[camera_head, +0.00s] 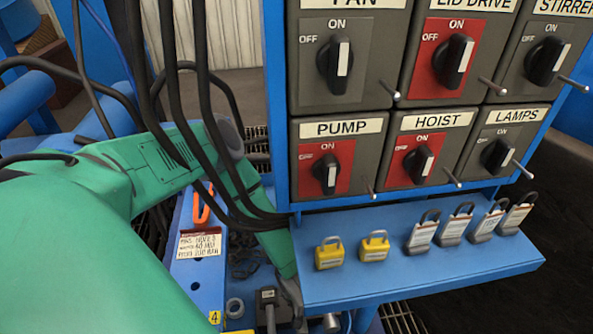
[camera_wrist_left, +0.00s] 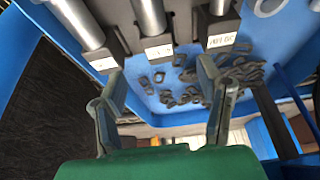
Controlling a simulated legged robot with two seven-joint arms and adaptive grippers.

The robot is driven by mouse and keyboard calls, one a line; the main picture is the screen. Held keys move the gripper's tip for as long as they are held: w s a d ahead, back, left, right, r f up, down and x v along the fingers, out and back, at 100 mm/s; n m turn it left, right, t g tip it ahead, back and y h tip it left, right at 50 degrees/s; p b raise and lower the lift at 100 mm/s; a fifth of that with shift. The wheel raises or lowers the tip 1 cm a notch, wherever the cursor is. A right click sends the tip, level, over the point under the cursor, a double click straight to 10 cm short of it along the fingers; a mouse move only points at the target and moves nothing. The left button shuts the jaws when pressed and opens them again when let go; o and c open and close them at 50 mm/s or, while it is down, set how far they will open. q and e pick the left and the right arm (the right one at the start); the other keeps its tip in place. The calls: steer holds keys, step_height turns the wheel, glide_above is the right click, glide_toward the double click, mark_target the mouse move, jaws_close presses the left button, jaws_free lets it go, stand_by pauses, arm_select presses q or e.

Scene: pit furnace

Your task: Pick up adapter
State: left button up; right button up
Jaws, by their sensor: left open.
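Several dark blocks with white labels and silver shafts, adapter-like, show along the top of the left wrist view: a left one (camera_wrist_left: 102,56), a middle one (camera_wrist_left: 158,48) and a right one (camera_wrist_left: 216,38). Their labels are too small to read, so I cannot tell which is the adapter. My left gripper (camera_wrist_left: 160,72) is open and empty, its fingers apart just below the middle block. In the head view a dark block with a grey shaft (camera_head: 268,297) sits low beside my left gripper, which is mostly hidden at the panel shelf's edge. My right gripper is not in view.
A switch panel (camera_head: 385,110) rises over a blue shelf (camera_head: 400,285) with yellow padlocks (camera_head: 374,247) and tagged grey padlocks (camera_head: 422,232). Dark cables (camera_head: 205,100) hang before my left arm. Loose dark links (camera_wrist_left: 180,92) lie in a blue tray (camera_wrist_left: 137,72).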

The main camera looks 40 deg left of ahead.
arm_select(q)
steer(key=x, duration=0.3)
steer(key=shift+a+b, duration=0.15)
steer(key=shift+b, duration=0.2)
steer(key=shift+w+f, duration=0.1)
steer(key=shift+f, duration=0.2)
steer(key=b+x, duration=0.2)
steer(key=x, duration=0.2)
steer(key=shift+f+b, duration=0.2)
steer(key=shift+b, duration=0.15)
steer(key=shift+a+f, duration=0.15)
steer(key=shift+d, duration=0.2)
steer(key=c, duration=1.2)
steer(key=shift+w+d, duration=0.1)
steer(key=shift+w, duration=0.05)
jaws_close()
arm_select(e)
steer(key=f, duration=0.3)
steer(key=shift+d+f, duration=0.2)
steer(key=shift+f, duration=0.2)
